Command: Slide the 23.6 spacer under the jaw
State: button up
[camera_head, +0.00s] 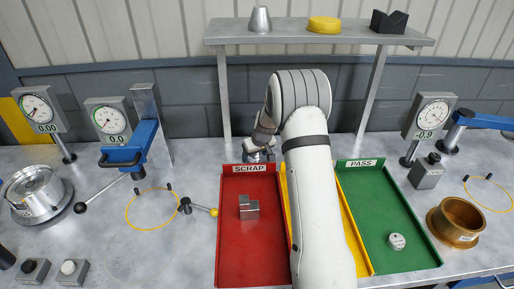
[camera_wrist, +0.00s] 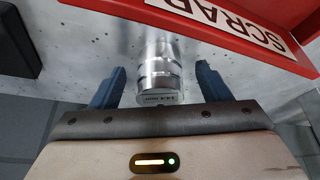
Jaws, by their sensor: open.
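My gripper (camera_wrist: 160,72) has its two blue fingers apart, one on each side of a shiny stepped metal cylinder (camera_wrist: 160,62). Gaps show between the cylinder and both fingers. Its small end label seems to begin with 14.4, but is hard to read. In the head view my gripper (camera_head: 260,148) is low behind the red tray, partly hidden by my arm. A blue jaw (camera_head: 128,156) stands on the left fixture under a dial reading 0.0. Another blue jaw (camera_head: 488,121) is at the right edge. I cannot make out a spacer marked 23.6.
The red SCRAP tray (camera_head: 226,235) holds a grey stepped block (camera_head: 248,207). The green PASS tray (camera_head: 375,210) holds a small round piece (camera_head: 397,242). A yellow tray (camera_head: 352,240) lies between, mostly behind my arm. A shelf (camera_head: 290,37) stands behind. A brass ring (camera_head: 458,222) is at right.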

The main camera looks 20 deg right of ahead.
jog(key=shift+w+a+f, duration=0.1)
jog(key=shift+w+f, duration=0.1)
jog(key=shift+f, duration=0.4)
jog(key=shift+c, duration=0.4)
jog(key=c, duration=1.2)
